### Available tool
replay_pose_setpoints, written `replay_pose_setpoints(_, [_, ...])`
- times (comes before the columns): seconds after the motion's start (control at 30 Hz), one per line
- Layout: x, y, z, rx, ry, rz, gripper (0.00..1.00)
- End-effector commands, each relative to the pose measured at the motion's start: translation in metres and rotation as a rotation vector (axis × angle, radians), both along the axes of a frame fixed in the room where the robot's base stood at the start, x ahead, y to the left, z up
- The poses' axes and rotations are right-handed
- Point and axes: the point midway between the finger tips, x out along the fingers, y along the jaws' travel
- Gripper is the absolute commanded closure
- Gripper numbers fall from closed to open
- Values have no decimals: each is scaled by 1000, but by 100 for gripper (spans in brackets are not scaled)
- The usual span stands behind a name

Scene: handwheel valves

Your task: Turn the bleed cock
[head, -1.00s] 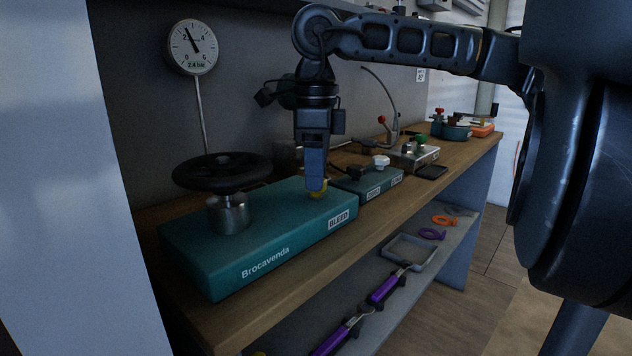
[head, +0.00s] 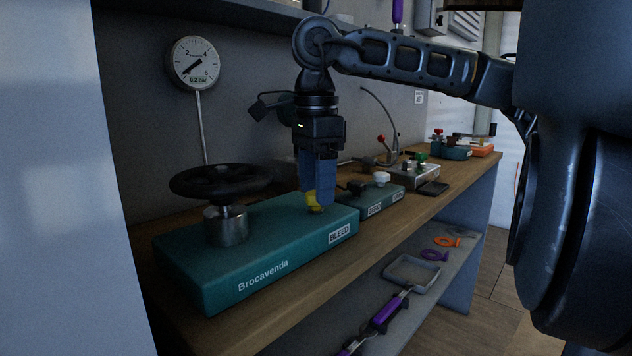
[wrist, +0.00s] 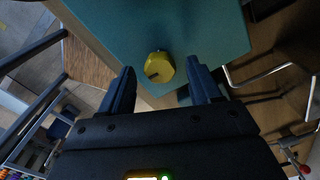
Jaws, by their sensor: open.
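The bleed cock is a small yellow knob (head: 313,201) on the right end of a teal block, beside the label BLEED (head: 339,232). In the wrist view the yellow knob (wrist: 159,67) has a dark mark on its top. My gripper (head: 318,200) points down at the knob, its blue fingers partly covering it in the head view. In the wrist view my gripper (wrist: 160,78) is open, with the knob between and just beyond the fingertips, apart from both.
The teal block (head: 262,277) also carries a black handwheel (head: 221,182) on a metal stem, left of my gripper. A smaller teal block (head: 375,201) with black and white knobs stands close on the right. A shelf with tools lies below the bench (head: 440,199).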

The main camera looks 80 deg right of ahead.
Motion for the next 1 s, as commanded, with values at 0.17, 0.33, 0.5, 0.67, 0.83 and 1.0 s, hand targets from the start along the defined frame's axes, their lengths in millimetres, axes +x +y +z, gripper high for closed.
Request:
replay_pose_setpoints(0.17, [0, 0, 15, -2, 0, -1, 37])
replay_pose_setpoints(0.33, [0, 0, 31, -1, -1, -1, 37])
replay_pose_setpoints(0.5, [0, 0, 46, -1, 0, -1, 37])
replay_pose_setpoints(0.67, [0, 0, 58, -1, -1, -1, 37])
replay_pose_setpoints(0.83, [0, 0, 58, 0, 0, -1, 37])
replay_pose_setpoints(1.0, [0, 0, 59, -1, -1, -1, 37])
